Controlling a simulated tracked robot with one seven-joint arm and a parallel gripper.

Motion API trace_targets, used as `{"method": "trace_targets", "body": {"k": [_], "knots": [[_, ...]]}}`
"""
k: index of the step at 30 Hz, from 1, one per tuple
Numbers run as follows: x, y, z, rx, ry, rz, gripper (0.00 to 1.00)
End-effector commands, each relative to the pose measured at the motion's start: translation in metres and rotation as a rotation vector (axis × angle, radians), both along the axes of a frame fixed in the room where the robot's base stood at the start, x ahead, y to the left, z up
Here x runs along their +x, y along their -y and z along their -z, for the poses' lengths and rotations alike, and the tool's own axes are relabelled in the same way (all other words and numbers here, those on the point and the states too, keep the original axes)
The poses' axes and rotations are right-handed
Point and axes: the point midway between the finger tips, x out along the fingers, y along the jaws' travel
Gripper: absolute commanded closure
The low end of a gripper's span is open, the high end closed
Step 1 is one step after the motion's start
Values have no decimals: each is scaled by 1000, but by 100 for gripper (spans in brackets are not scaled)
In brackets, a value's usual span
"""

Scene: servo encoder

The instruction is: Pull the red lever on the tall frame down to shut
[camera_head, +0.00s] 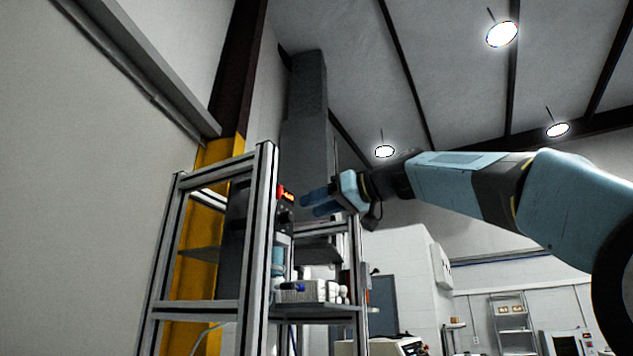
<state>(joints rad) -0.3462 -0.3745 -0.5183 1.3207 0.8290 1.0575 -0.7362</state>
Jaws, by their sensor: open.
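The tall frame (259,230) is a grey metal profile rack left of the middle in the head view. The red lever (283,192) is a small red part with an orange face near the top of the frame's right front post. My gripper (303,206) is at the end of the blue arm, reaching in from the right. Its two blue fingers are apart and point left toward the lever. They look close to it and slightly lower, with nothing between them. I cannot tell how far in depth they are from the lever.
A shelf of the frame below the gripper holds a light box (302,291) and small white items. A yellow-and-dark column (216,150) and a grey wall stand at the left. A white cabinet (400,275) and shelves stand farther back at the right.

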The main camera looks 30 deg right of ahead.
Motion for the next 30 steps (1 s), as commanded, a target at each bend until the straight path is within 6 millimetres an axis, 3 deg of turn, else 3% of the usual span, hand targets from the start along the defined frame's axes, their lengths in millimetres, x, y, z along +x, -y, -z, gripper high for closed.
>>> {"method": "trace_targets", "body": {"k": [1,3,7,14,30], "knots": [[-1,1,-18,-2,43,-10,53],[-4,2,-35,-6,86,-20,53],[-7,2,-52,-11,130,-31,53],[5,-7,-54,-12,135,-32,53],[57,-45,-54,-11,134,-32,53]]}}
